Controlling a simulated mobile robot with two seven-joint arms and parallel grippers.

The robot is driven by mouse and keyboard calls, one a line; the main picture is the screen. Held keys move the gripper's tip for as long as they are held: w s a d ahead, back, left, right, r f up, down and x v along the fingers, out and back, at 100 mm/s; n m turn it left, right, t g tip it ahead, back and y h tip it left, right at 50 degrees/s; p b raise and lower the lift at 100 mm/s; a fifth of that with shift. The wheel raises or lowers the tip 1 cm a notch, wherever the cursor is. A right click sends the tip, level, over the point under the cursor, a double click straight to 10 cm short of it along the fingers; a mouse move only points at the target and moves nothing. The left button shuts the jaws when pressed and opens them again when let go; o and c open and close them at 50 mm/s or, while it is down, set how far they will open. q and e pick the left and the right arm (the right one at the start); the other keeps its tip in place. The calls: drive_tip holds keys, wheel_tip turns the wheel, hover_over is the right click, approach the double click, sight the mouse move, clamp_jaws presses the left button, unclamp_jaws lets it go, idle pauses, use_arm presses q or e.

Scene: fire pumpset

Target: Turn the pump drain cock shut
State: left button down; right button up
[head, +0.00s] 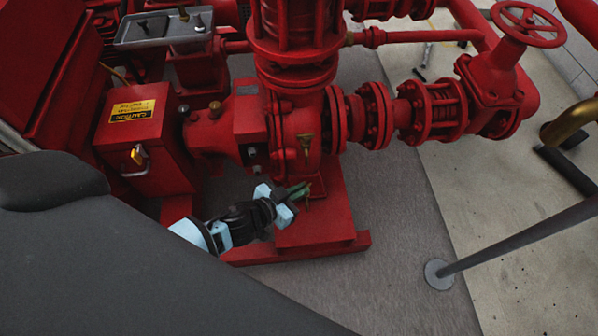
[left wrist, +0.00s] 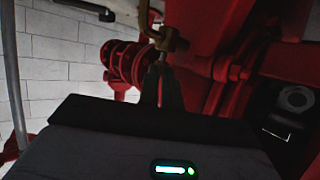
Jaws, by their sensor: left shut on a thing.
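The red pump casing (head: 298,125) stands in the middle of the head view. The pump drain cock is a small brass fitting low on it, mostly hidden by my left gripper (head: 298,192) in the head view. In the left wrist view a brass piece of the cock (left wrist: 168,40) shows beyond the fingertips, with a thin part running down between them. My left gripper's fingers (left wrist: 161,80) are shut on the drain cock. The exact angle of its handle is hard to tell. My right gripper is not in view.
A red baseplate (head: 300,245) lies under the pump. A red box with a yellow label (head: 132,111) stands to the left. A flanged pipe (head: 430,110) leads right to a valve with a handwheel (head: 527,23). A grey post (head: 510,235) stands at right. Grey floor (head: 390,270) is clear in front.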

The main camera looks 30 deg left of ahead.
use_arm(q)
drive_tip(key=m+h, duration=0.1)
drive_tip(key=m+g+h+p, duration=0.1)
drive_tip(key=a+m+g+h, duration=0.1)
drive_tip(key=shift+w+m+h, duration=0.25)
drive_tip(key=shift+m+h, duration=0.05)
drive_tip(key=shift+m, duration=0.1)
drive_tip(key=shift+f+g+p, duration=0.1)
drive_tip(key=shift+g+p, duration=0.2)
drive_tip(key=c, duration=1.6)
unclamp_jaws()
drive_tip(key=shift+p+v, duration=1.35)
drive_tip(key=shift+v, duration=2.6)
drive_tip(key=shift+f, duration=0.1)
